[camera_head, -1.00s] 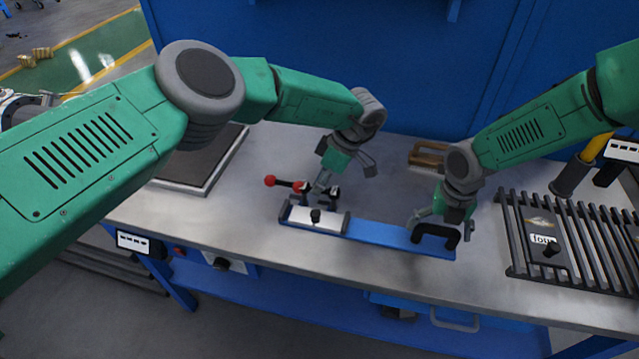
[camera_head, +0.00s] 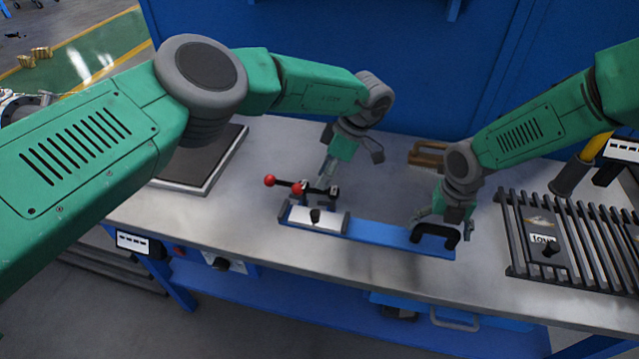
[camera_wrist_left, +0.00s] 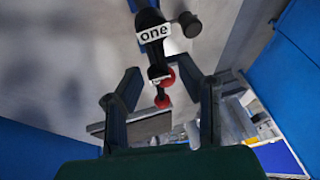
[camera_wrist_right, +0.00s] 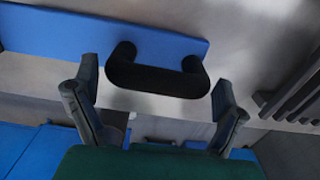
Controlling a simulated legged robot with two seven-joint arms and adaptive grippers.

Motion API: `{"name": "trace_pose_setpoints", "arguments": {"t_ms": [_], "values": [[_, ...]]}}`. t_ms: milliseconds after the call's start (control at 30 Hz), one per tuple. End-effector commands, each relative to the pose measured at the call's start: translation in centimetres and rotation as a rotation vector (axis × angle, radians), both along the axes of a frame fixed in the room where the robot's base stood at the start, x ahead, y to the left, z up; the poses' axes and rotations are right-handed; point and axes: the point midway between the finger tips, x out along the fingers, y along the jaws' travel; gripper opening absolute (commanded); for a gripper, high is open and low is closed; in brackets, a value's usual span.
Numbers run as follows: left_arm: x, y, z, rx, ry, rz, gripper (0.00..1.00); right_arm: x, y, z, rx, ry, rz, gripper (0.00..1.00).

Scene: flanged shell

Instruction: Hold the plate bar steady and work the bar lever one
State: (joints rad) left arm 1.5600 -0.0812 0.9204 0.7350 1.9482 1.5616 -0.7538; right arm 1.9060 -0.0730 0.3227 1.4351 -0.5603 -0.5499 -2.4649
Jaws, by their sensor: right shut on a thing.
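The blue plate bar (camera_head: 385,234) lies on the bench, with a black handle (camera_head: 436,233) at its right end and a pale plate (camera_head: 300,215) at its left. My right gripper (camera_wrist_right: 156,80) is shut on the black handle, a finger at each end. Two black levers with red balls (camera_head: 270,181) stand at the bar's left end. The left wrist view shows a black lever part labelled "one" (camera_wrist_left: 154,33), with the red balls (camera_wrist_left: 163,101) below it. My left gripper (camera_wrist_left: 169,82) is open, its fingers apart on either side of the balls, above and behind the levers.
A dark slatted rack (camera_head: 575,245) with a labelled plate is on the right. A dark tray (camera_head: 198,170) lies at the left, and a wooden-coloured piece (camera_head: 427,153) behind my right gripper. A blue wall closes the back. The bench front is clear.

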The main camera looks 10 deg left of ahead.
Motion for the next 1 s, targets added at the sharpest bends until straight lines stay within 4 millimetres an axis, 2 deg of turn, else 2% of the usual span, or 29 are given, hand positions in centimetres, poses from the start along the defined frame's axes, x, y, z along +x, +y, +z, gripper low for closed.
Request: {"name": "trace_pose_setpoints", "arguments": {"t_ms": [33, 200, 400, 567, 867, 1000], "values": [[0.4, -0.5, 1.0, -0.002, -0.004, 0.000, 0.33, -0.6, 0.0, -0.6, -0.002, 0.014, 0.004, 0.39], [1.2, -1.9, 4.4, 0.000, -0.004, 0.001, 0.33, -0.6, 0.1, -0.6, -0.002, 0.014, 0.004, 0.39], [1.9, -2.9, 7.0, 0.001, -0.002, 0.002, 0.33, -0.6, 0.1, -0.6, -0.002, 0.014, 0.004, 0.39], [2.1, -3.2, 7.8, -0.001, 0.000, 0.001, 0.33, -0.6, 0.1, -0.6, -0.001, 0.014, 0.004, 0.39], [2.1, -3.2, 7.8, -0.001, 0.000, 0.001, 0.33, -0.6, 0.1, -0.6, -0.001, 0.013, 0.004, 0.39], [2.6, -2.4, 7.7, -0.007, -0.020, -0.003, 0.33, -0.6, 0.1, -0.6, -0.001, 0.013, 0.003, 0.39]]}}
